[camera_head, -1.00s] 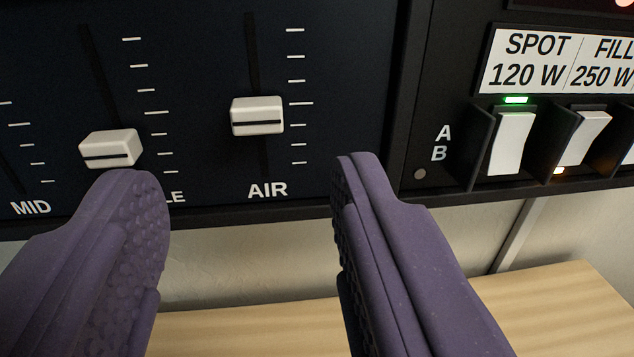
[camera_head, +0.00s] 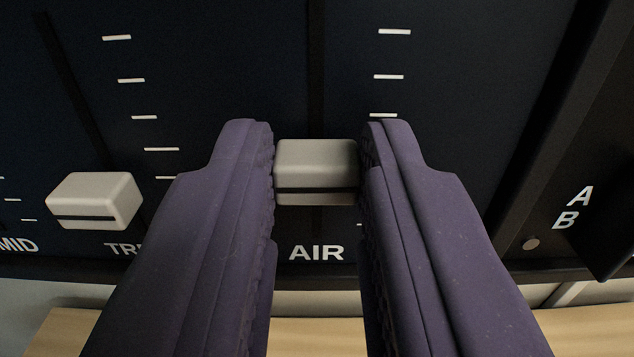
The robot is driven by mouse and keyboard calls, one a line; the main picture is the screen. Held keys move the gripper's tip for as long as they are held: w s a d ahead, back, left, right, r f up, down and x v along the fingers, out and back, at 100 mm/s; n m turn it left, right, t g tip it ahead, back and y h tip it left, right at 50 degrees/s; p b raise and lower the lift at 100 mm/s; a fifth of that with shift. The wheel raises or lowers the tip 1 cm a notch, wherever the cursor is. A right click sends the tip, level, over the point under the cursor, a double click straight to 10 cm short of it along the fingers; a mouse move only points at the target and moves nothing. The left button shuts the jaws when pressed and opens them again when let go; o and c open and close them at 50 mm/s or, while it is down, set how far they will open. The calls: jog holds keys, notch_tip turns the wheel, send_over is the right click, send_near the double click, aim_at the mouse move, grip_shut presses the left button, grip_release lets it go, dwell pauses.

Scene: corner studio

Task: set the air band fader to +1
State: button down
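The air fader (camera_head: 316,172) is a pale cap with a dark line across it, on a dark vertical slot above the AIR label (camera_head: 316,253). My gripper (camera_head: 317,160) has its two purple fingers on either side of the cap, and both fingertips appear to touch its sides. The scale ticks (camera_head: 388,76) run to the right of the slot. Three show above the right finger; those beside the cap are mostly hidden by that finger. No tick numbers are readable.
Another pale fader cap (camera_head: 95,200) stands to the left above a partly hidden label starting TR. The panel's right frame, with the A and B letters (camera_head: 572,208), is at the right. A wooden surface (camera_head: 560,330) lies below.

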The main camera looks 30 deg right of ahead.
jog(key=shift+r+p, duration=0.5)
jog(key=shift+r, duration=0.2)
jog(key=shift+f, duration=0.1)
jog(key=c, duration=0.9)
grip_release()
jog(key=p+v, duration=0.1)
jog(key=v, duration=0.6)
jog(key=shift+s+a+p, duration=0.2)
jog(key=shift+s+p, duration=0.1)
jog(key=shift+p, duration=0.1)
